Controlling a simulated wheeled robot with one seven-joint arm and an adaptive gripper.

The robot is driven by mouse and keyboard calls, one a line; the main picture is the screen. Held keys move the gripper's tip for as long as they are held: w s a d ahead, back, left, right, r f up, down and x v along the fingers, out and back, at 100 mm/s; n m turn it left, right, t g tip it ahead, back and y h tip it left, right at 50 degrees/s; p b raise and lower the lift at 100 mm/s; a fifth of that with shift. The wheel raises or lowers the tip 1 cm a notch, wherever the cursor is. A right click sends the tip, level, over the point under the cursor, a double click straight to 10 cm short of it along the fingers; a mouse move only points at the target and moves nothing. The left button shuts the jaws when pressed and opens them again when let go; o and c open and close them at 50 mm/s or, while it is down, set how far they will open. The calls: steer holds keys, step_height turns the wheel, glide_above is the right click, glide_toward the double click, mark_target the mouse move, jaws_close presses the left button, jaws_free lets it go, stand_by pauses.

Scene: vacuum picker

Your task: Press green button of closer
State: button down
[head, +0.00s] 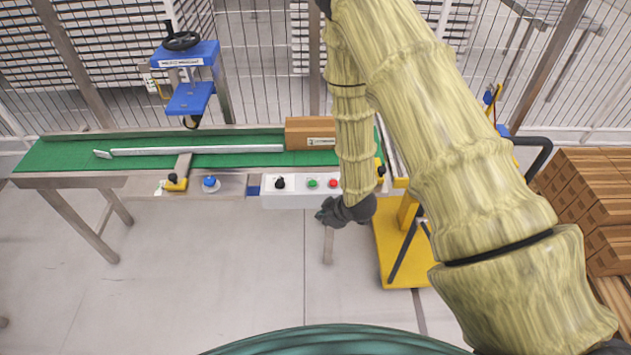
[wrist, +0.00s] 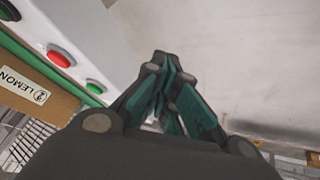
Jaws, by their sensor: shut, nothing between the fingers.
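The green button (head: 312,183) sits on a white control box (head: 290,199) at the front edge of the conveyor, left of a red button (head: 333,183). In the wrist view the green button (wrist: 95,87) is at the left, with the red button (wrist: 60,57) above it. My gripper (head: 327,213) is in front of and below the right end of the box, apart from the buttons. In the wrist view my gripper (wrist: 163,75) is shut with its fingers together and empty, to the right of the box.
A cardboard box (head: 308,133) sits on the green conveyor belt (head: 60,153) behind the buttons. A black knob (head: 280,183) and a blue button (head: 210,183) are further left. A yellow stand (head: 390,255) is right of my gripper. The floor in front is clear.

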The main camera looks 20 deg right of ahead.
mark_target(310, 184)
steer(key=w+r+n+t+y+p, duration=0.1)
steer(key=w+r+n, duration=0.4)
steer(key=w+r, duration=0.8)
steer(key=shift+w+a+r+n+t+y+p, duration=0.3)
steer(key=shift+w+n+t+p, duration=0.15)
steer(key=shift+t, duration=0.15)
steer(key=shift+d, duration=0.1)
steer(key=shift+f+b, duration=2.8)
steer(key=shift+f, duration=1.6)
steer(key=shift+f, duration=0.1)
steer(key=shift+w+f, duration=0.1)
steer(key=shift+f, duration=0.2)
